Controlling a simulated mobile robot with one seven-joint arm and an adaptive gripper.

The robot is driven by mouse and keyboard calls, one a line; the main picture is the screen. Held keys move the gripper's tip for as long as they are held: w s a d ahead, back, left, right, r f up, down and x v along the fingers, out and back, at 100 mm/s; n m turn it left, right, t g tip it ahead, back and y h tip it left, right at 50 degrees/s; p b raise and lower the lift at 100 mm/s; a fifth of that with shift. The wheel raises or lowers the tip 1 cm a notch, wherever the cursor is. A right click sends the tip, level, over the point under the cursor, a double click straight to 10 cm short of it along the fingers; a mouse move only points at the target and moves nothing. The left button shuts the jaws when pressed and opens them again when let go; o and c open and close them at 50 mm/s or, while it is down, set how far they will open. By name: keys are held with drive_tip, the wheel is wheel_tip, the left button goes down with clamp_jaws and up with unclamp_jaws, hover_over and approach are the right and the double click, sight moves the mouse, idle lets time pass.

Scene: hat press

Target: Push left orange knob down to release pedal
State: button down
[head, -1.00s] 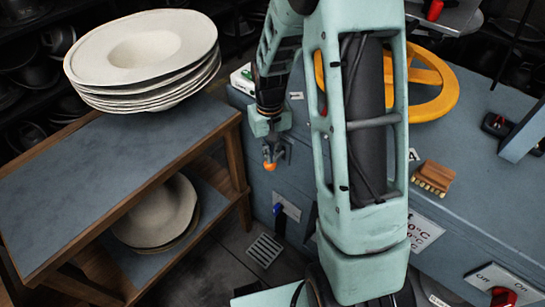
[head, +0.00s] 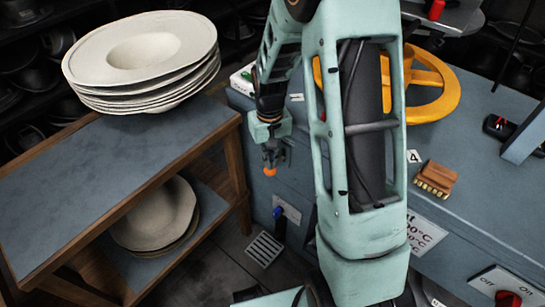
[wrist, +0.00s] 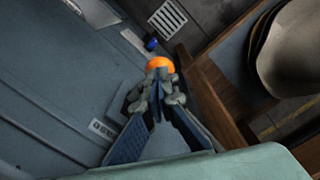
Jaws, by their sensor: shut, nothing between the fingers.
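The left orange knob (head: 270,172) is on the side of the blue-grey press (head: 300,185), beside the wooden shelf. Only its rounded end shows, and it also appears just beyond the fingertips in the wrist view (wrist: 160,63). My gripper (head: 271,157) points down right above the knob, with its fingers shut and nothing held. In the wrist view my gripper (wrist: 159,86) has its fingertips at the knob's near edge and covers part of it. They look to be touching or very close. The pedal cannot be made out.
A wooden shelf (head: 120,165) with stacked pale hat forms (head: 140,50) stands close on the left. A blue-tipped lever (head: 278,211) is below the knob. A yellow handwheel (head: 440,80) and a brush (head: 436,178) are on the press. A floor grate (head: 264,249) lies below.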

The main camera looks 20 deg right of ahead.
wheel_tip(320, 180, up, 8)
drive_tip(key=p, duration=0.5)
drive_tip(key=shift+f, duration=0.15)
idle(0.7)
